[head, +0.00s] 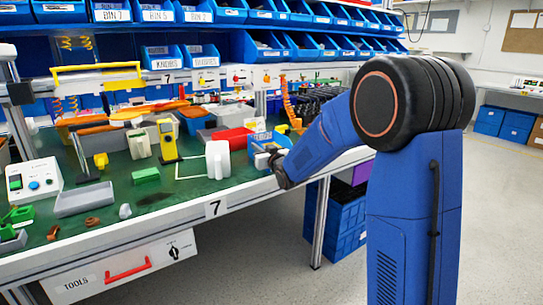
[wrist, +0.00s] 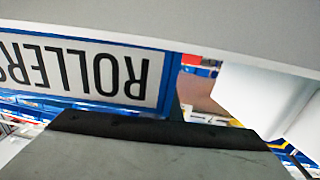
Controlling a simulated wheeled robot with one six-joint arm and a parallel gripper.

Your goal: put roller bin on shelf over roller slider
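The roller bin (wrist: 85,70) is a blue bin with a white label reading ROLLERS, upside down and very close in the wrist view. In the head view a small blue bin with a pale label (head: 262,143) sits at the bench's right front, and it looks like the same bin. My gripper (head: 272,163) is at this bin, low over the bench edge. Its fingers are mostly hidden, so its opening and any grip on the bin are unclear. I cannot make out the roller slider or the shelf over it with certainty.
The green-topped bench (head: 185,190) is crowded. A white upright block (head: 217,160), a yellow-black stand (head: 168,140) and a red bin (head: 233,138) stand left of my gripper. Rows of blue bins (head: 165,57) line the back. Blue crates (head: 345,222) are under the bench. Floor at right is clear.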

